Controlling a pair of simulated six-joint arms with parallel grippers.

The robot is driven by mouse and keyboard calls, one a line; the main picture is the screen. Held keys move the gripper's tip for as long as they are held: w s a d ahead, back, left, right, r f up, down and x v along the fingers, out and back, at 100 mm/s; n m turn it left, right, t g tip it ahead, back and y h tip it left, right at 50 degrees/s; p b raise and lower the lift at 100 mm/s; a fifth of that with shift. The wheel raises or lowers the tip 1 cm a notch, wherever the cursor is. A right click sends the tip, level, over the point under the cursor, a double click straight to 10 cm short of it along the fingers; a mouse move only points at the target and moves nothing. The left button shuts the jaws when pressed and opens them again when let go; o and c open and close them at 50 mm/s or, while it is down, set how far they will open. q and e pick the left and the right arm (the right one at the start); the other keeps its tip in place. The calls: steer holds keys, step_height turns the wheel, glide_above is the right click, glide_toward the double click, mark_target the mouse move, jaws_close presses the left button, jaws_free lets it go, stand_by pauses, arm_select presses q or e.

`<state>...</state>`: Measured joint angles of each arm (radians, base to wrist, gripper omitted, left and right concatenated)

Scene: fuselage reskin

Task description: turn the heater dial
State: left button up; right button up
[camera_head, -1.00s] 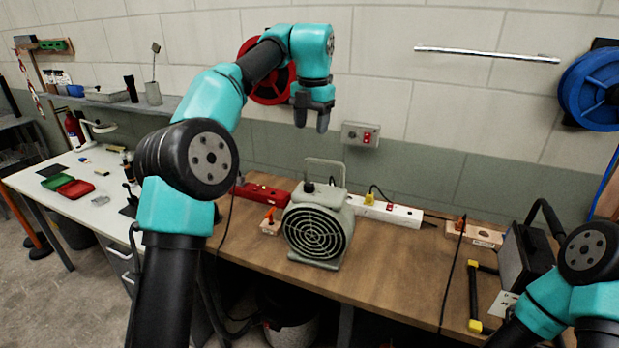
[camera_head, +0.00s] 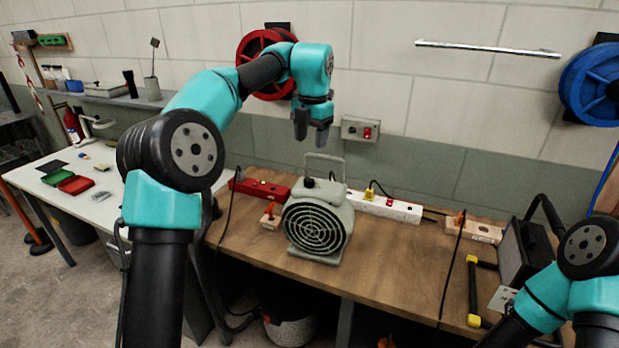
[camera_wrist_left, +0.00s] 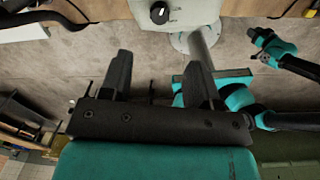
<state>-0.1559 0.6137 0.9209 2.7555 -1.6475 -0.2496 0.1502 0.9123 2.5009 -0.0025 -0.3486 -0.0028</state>
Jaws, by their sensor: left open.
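The grey-green heater (camera_head: 318,228) stands on the wooden bench with its round grille facing me. Its dial (camera_head: 308,182) is a small black knob on the top, by the foot of the handle. My left gripper (camera_head: 312,134) is open and empty, pointing down above the heater handle and apart from it. In the left wrist view, the dial (camera_wrist_left: 160,13) and the heater top (camera_wrist_left: 190,12) show at the upper edge, beyond the open fingers (camera_wrist_left: 160,75). My right arm shows at the lower right of the head view; a small arm end (camera_wrist_left: 260,38) shows in the wrist view, its jaws unclear.
A red power strip (camera_head: 262,189) and a white one (camera_head: 385,207) lie behind the heater. A wall socket box (camera_head: 361,129) is just right of my left gripper. The wooden bench (camera_head: 400,265) is clear right of the heater. A black case (camera_head: 525,250) stands farther right.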

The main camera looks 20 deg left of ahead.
mark_target(309, 179)
arm_select(q)
steer(key=f, duration=1.2)
steer(key=shift+w+a+f, duration=0.1)
steer(key=shift+a+f, duration=0.1)
steer(key=shift+a, duration=0.05)
steer(key=shift+c, duration=0.3)
steer(key=c, duration=0.9)
steer(key=shift+o, duration=0.2)
steer(key=shift+n, duration=3)
